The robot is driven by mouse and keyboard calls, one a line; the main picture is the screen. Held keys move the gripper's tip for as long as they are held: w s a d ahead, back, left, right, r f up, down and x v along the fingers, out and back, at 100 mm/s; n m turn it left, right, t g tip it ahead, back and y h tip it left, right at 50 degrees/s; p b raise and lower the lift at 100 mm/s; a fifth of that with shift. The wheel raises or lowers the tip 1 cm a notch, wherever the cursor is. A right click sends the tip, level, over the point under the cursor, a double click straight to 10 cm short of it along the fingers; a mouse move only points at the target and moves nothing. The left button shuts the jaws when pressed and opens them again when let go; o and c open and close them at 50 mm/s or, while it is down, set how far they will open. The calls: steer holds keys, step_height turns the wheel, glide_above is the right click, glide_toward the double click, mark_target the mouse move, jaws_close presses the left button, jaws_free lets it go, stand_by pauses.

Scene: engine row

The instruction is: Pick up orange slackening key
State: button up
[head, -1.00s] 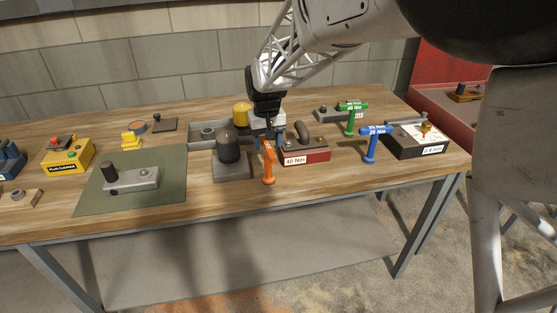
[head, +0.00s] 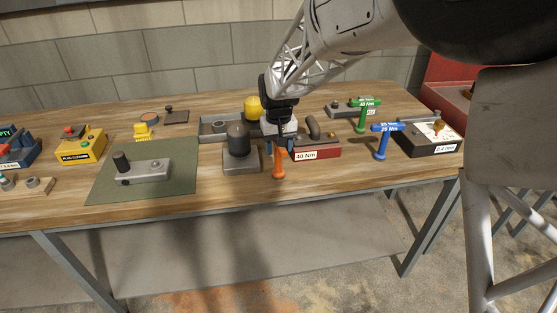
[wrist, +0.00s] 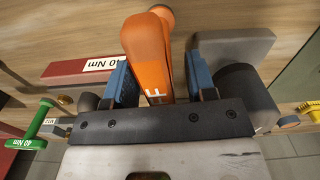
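The orange slackening key (head: 279,166) stands upright near the front of the workbench, just left of the red 40 Nm block (head: 318,151). My gripper (head: 281,141) is over its top and hides its upper part in the head view. In the wrist view the orange key (wrist: 147,55) lies between the two blue finger pads of my gripper (wrist: 160,80). The fingers are apart, with a gap on the right side of the key; the left pad is very close to it, and I cannot tell if it touches.
A dark cylinder on a grey base (head: 238,155) stands close left of the key. Blue (head: 382,146) and green (head: 362,120) T-handled keys stand to the right, by a dark box (head: 430,140). A green mat (head: 180,185) with a grey part lies left. The front bench strip is clear.

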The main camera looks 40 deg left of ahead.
jaws_close()
steer(key=shift+r, duration=0.15)
steer(key=shift+r, duration=4.95)
steer(key=w+a+r+m, duration=0.1)
steer(key=w+r, duration=0.2)
steer(key=w, duration=1)
steer(key=shift+w, duration=0.35)
